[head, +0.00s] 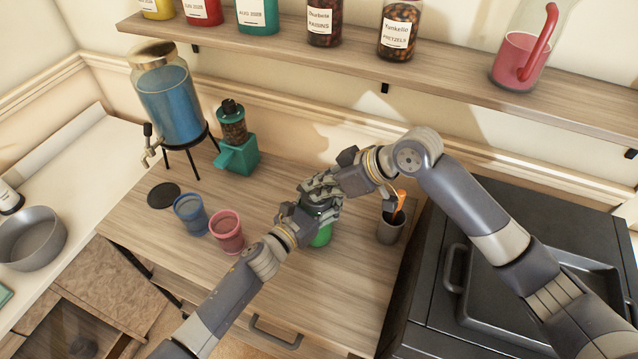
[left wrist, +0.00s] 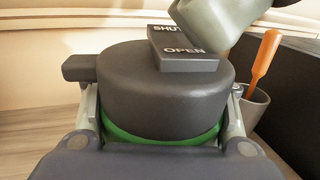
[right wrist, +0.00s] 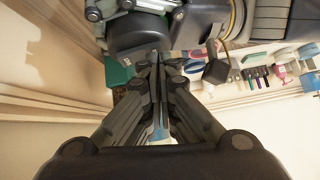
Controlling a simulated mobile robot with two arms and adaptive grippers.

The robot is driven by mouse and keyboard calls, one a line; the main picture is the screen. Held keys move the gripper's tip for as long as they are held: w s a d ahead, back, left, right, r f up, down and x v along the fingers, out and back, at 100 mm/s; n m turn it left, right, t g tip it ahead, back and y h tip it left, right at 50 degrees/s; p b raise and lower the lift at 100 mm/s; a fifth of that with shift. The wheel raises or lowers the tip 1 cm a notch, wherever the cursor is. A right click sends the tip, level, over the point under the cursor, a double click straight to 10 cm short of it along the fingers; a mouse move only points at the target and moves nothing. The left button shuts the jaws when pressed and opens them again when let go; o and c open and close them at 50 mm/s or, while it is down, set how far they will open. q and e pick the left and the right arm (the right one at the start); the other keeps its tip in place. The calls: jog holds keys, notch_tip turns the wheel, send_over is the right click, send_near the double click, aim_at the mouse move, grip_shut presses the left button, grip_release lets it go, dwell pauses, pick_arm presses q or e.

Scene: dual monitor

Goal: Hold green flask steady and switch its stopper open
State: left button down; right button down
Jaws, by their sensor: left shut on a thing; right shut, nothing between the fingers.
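The green flask (head: 321,237) stands on the wooden counter, mostly hidden by my grippers. My left gripper (head: 312,207) is shut around it, with a finger on each side below the stopper in the left wrist view. The dark grey stopper (left wrist: 160,92) sits above a green rim. On its top is a rocker switch (left wrist: 184,62) marked SHUT and OPEN; which side is pressed I cannot tell. My right gripper (head: 322,186) is shut and empty. Its fingertip part (left wrist: 222,22) hangs over the right of the switch; contact is unclear. The right wrist view shows its closed fingers (right wrist: 155,62) beside the dark stopper (right wrist: 140,38).
A grey cup (head: 391,231) with an orange-handled utensil stands right of the flask. A pink cup (head: 227,234) and a blue cup (head: 190,215) stand left. A blue drink dispenser (head: 170,105) and a teal grinder (head: 240,155) are behind. A shelf (head: 300,45) runs above.

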jog(key=shift+w, duration=0.1)
jog(key=shift+w+d+r, duration=0.15)
jog(key=shift+w+d, duration=0.2)
jog(key=shift+w, duration=0.25)
jog(key=shift+r, duration=0.15)
jog(key=shift+r, duration=0.35)
notch_tip(320, 180, up, 3)
jog(key=shift+s+a+r, duration=0.1)
jog(key=shift+s, duration=0.05)
jog(key=s+v, duration=0.1)
jog(key=v, duration=0.8)
jog(key=shift+s+r, duration=0.3)
jog(key=shift+s, duration=0.15)
